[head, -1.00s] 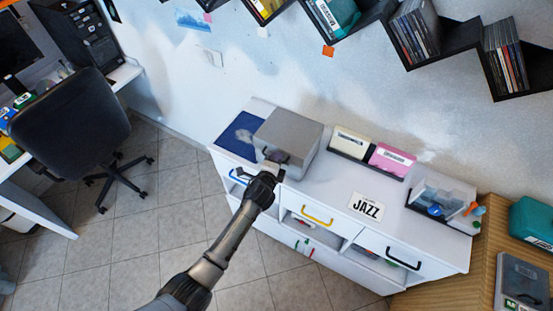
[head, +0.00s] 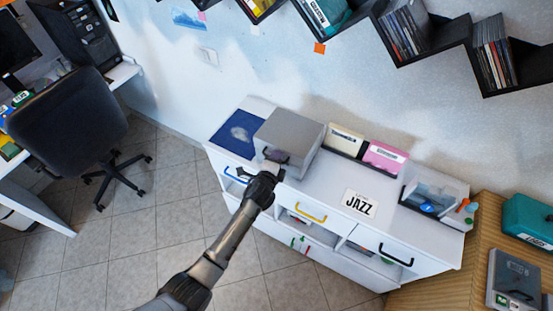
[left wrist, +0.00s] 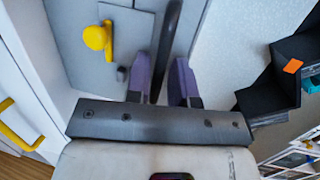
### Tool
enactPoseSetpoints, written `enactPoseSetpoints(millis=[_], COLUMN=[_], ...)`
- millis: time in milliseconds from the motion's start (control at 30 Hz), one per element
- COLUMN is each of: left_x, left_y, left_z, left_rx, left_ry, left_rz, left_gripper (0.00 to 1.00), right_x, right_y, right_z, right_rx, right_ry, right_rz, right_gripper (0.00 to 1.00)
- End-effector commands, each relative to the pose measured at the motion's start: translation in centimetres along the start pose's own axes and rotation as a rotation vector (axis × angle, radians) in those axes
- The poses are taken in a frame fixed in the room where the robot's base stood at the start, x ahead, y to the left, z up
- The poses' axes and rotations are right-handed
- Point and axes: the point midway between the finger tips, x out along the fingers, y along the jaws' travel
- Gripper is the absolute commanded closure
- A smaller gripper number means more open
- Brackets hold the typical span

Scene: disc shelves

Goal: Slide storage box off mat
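The grey storage box (head: 290,138) stands upright on top of the white cabinet, with its grey face filling the upper left of the left wrist view (left wrist: 70,30). The dark blue mat (head: 232,138) lies at the cabinet's left end, directly left of the box. I cannot tell whether the box's hidden underside still overlaps the mat. My left gripper (head: 274,166) is at the box's front. In the left wrist view its purple fingers (left wrist: 160,80) stand on either side of the box's dark handle (left wrist: 168,45), close against it. My right gripper is out of view.
A cream file box (head: 344,141) and a pink one (head: 385,157) stand close to the box's right. Zigzag shelves (head: 425,50) hang above. An office chair (head: 70,120) stands left.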

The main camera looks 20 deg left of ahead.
Motion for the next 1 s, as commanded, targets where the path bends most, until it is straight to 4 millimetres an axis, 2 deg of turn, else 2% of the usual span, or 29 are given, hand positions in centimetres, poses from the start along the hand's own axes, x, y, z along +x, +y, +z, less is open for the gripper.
enactPoseSetpoints(millis=[33,167,433,567,667,1000], left_x=[0.0,0.0,-0.1,-0.8,-2.2,-8.9], left_y=[0.0,0.0,0.0,-0.1,0.0,0.0], left_z=[0.0,0.0,0.0,0.1,0.1,0.0], left_rx=[0.000,0.000,0.000,0.001,0.001,0.001], left_ry=[0.000,0.000,0.000,-0.001,0.000,0.000], left_rz=[0.000,0.000,0.000,0.000,0.000,0.001], left_gripper=[0.73,0.61,0.61,0.61,0.61,0.61], right_x=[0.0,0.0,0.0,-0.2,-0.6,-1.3], right_y=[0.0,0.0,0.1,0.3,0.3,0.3], right_z=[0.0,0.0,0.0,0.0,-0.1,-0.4], right_rx=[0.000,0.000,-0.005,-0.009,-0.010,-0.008], right_ry=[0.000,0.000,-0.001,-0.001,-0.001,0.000], right_rz=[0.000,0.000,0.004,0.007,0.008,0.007], right_gripper=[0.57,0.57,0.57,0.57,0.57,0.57])
